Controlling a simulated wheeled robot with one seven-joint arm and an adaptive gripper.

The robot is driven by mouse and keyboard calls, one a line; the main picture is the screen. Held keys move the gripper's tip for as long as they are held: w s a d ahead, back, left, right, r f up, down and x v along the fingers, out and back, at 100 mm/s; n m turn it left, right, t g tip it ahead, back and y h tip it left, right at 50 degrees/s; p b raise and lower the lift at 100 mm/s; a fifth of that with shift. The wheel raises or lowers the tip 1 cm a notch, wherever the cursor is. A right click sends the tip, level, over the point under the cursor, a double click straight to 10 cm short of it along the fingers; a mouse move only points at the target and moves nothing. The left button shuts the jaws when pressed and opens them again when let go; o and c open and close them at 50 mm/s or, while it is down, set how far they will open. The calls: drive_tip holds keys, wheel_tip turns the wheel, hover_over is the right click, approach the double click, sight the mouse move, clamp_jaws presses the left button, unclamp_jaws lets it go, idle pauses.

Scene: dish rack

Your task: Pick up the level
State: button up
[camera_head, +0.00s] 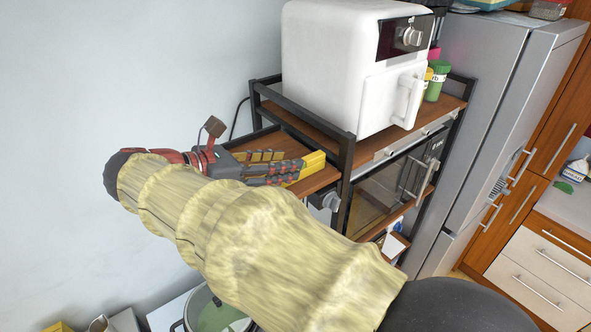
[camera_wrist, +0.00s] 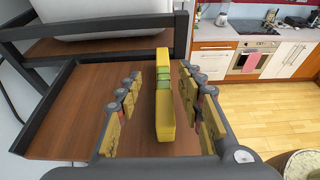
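The level is a yellow bar with green vials, seen in the wrist view (camera_wrist: 165,112) on the brown shelf. In the head view its yellow end (camera_head: 313,161) shows past the fingers. My gripper (camera_wrist: 162,73) is open, with one finger on each side of the level and a gap visible on both sides. The right finger looks closer to it. In the head view my gripper (camera_head: 286,166) is low over the shelf, and the fingers hide part of the level. I cannot tell how far down they reach beside it.
The wooden shelf (camera_wrist: 70,105) has a raised black frame (camera_wrist: 30,110) around it. A white oven-like appliance (camera_head: 345,65) stands on the higher shelf beside it. A grey fridge (camera_head: 480,100) is further right. Open floor (camera_wrist: 265,95) lies right of the shelf in the wrist view.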

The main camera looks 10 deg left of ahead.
drive_tip(key=x, duration=0.4)
drive_tip(key=shift+s+d+f+p, duration=0.1)
drive_tip(key=shift+s+f+p, duration=0.1)
drive_tip(key=shift+p, duration=0.1)
drive_tip(key=shift+c, duration=0.8)
drive_tip(key=c, duration=0.8)
clamp_jaws()
